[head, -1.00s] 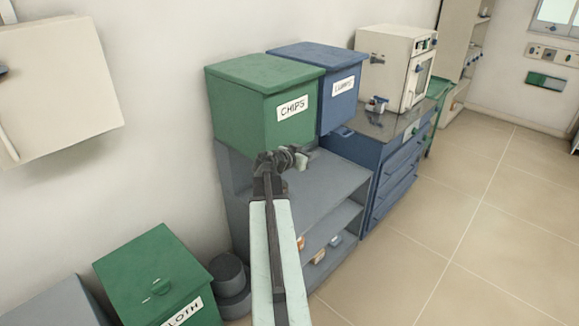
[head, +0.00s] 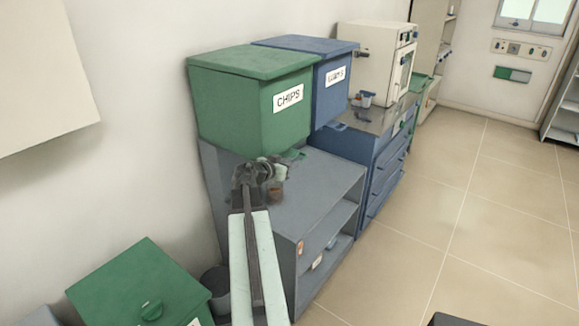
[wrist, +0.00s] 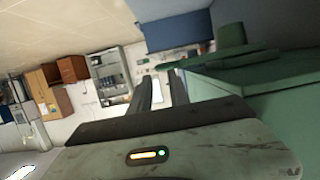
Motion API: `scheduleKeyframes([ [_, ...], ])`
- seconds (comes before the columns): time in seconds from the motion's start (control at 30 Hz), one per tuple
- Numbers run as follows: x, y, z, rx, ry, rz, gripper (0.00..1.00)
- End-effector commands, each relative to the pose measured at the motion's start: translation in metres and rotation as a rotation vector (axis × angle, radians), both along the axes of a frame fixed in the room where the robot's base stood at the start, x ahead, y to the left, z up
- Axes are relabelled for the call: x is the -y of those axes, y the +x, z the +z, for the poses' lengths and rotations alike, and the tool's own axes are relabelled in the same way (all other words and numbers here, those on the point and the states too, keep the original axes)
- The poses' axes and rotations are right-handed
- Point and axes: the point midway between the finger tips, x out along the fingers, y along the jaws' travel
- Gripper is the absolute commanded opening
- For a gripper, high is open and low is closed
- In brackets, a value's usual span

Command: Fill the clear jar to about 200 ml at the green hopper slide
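The green hopper labelled CHIPS (head: 235,100) stands on a grey shelf unit against the wall. A small green slide part (head: 293,155) shows at its lower front edge. My gripper (head: 270,172) is just in front of the hopper's lower front, over the shelf top. A small pale shape and a brownish blurred patch show at its tip; I cannot tell what they are. In the wrist view, the two dark fingers (wrist: 160,90) stand apart, with the green hopper (wrist: 250,95) close on the right. I cannot make out the clear jar or a fill level.
A blue labelled hopper (head: 335,85) stands right beside the green one. The grey shelf unit (head: 325,185) has small items on its lower shelves. A blue drawer cabinet (head: 375,165) and a white furnace (head: 375,55) are beyond. A green bin (head: 135,285) is at lower left.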

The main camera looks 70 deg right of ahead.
Motion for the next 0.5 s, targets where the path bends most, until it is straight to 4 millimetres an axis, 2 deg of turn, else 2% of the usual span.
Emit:
scheduleKeyframes([
  [0.17, 0.014, -0.004, -0.005, 0.000, 0.000, -0.004, 0.22],
  [0.5, 0.067, -0.018, -0.023, 0.001, 0.000, -0.004, 0.22],
])
